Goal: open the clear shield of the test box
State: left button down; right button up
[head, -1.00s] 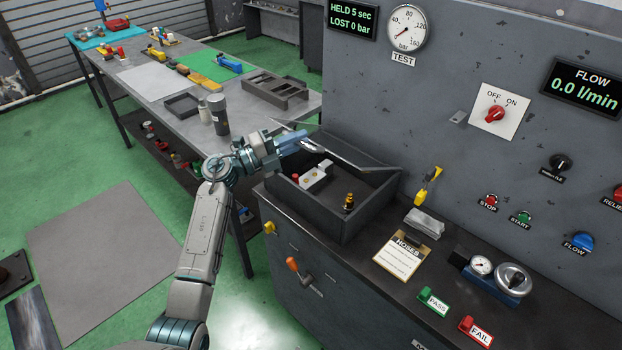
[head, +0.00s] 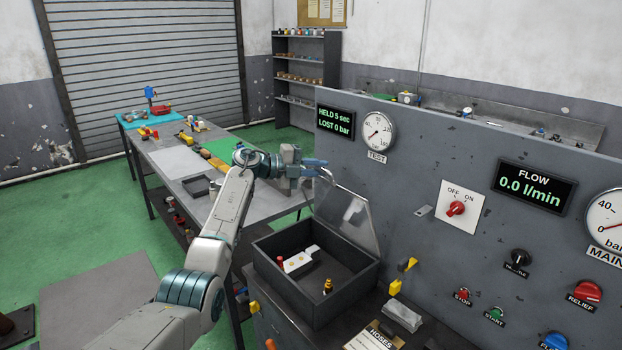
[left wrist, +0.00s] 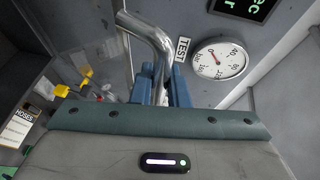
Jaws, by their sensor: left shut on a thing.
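The dark test box (head: 282,291) stands on the bench below the gauge wall. Its clear shield (head: 345,214) is raised steeply from the box's back edge, so the inside shows. In the box are a white block (head: 300,259) and a brass fitting (head: 328,286). My left gripper (head: 322,170) is at the shield's upper edge, above the box. In the left wrist view its blue fingers (left wrist: 162,84) are shut on a bent chrome handle (left wrist: 150,36). The fingers hide part of the handle. My right gripper is not in view.
The gauge wall (head: 430,150) rises close behind the shield, with a test gauge (head: 378,131) and an OFF/ON switch (head: 455,209). A cluttered worktable (head: 180,160) stands behind my left arm.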

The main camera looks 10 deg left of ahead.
pick_arm(q)
jog(key=shift+w+d+r+y, duration=0.2)
jog(key=shift+w+d, duration=0.15)
jog(key=shift+w, duration=0.05)
jog(key=shift+w+d+r+y, duration=0.15)
jog(key=shift+w+d+y, duration=0.05)
jog(key=shift+w+d, duration=0.2)
jog(key=shift+w+d+r+n+g, duration=0.15)
jog(key=shift+w+d+g, duration=0.15)
jog(key=shift+w, duration=0.1)
jog(key=shift+w+d+r+n+g, duration=0.15)
jog(key=shift+w+d+g, duration=0.1)
jog(key=shift+w, duration=0.15)
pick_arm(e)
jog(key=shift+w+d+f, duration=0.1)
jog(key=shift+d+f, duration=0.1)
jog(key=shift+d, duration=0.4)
pick_arm(q)
jog(key=shift+f, duration=0.1)
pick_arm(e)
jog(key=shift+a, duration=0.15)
pick_arm(q)
jog(key=c, duration=1.4)
grip_release()
jog(key=shift+w+d, duration=0.1)
jog(key=shift+w, duration=0.05)
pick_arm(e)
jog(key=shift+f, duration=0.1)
pick_arm(q)
jog(key=shift+b, duration=0.3)
